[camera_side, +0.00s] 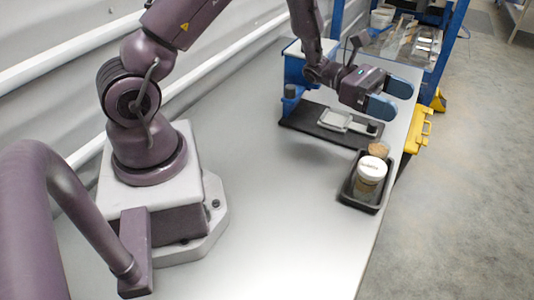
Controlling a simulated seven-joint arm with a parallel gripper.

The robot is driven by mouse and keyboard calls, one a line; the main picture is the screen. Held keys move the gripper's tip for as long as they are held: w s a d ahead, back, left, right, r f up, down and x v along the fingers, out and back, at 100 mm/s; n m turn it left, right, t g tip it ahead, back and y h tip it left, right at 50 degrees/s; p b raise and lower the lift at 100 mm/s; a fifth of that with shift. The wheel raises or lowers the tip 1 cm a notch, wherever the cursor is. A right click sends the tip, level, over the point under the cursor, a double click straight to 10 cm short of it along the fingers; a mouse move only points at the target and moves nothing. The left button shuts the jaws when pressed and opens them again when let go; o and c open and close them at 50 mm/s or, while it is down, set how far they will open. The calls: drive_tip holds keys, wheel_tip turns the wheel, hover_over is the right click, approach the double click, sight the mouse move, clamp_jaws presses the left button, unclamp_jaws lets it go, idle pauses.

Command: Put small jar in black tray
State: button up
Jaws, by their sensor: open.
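The small jar (371,169) has a white lid with lettering and a see-through body with brownish contents. It stands in the front part of the black tray (346,191) near the table's right edge. A tan, round-topped thing (379,149) sits behind the jar in the tray's far part; I cannot tell what it is. My gripper (391,95), with two blue fingers, is open and empty. It hangs above and behind the tray, clear of the jar.
A black base plate (309,122) with a silver scale-like device (347,122) lies beyond the tray. A blue machine (296,68) stands behind it. A yellow case (420,129) is beside the table's right edge. The middle of the table (280,200) is clear.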

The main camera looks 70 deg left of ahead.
drive_tip(key=s+d+f+m+g+h, duration=0.1)
drive_tip(key=s+d+f+m+g, duration=0.2)
drive_tip(key=s+g, duration=0.35)
drive_tip(key=s+d+f+m+g+h, duration=0.2)
drive_tip(key=s+d+m+g, duration=0.1)
drive_tip(key=s+m+g, duration=0.35)
drive_tip(key=s+a+f+m+g+y, duration=0.1)
drive_tip(key=s+a+m+g+y, duration=0.2)
drive_tip(key=s+m+g+y, duration=0.3)
drive_tip(key=s+a+f+m+g+y, duration=0.1)
drive_tip(key=s+a+m+g+y, duration=0.3)
drive_tip(key=s, duration=0.3)
wheel_tip(320, 180, up, 21)
drive_tip(key=w+a+m+t+y, duration=0.1)
drive_tip(key=m+t+y, duration=0.4)
drive_tip(key=t, duration=1.3)
drive_tip(key=a+y, duration=0.1)
drive_tip(key=y, duration=0.2)
drive_tip(key=shift+f+t, duration=0.2)
drive_tip(key=shift+t, duration=0.1)
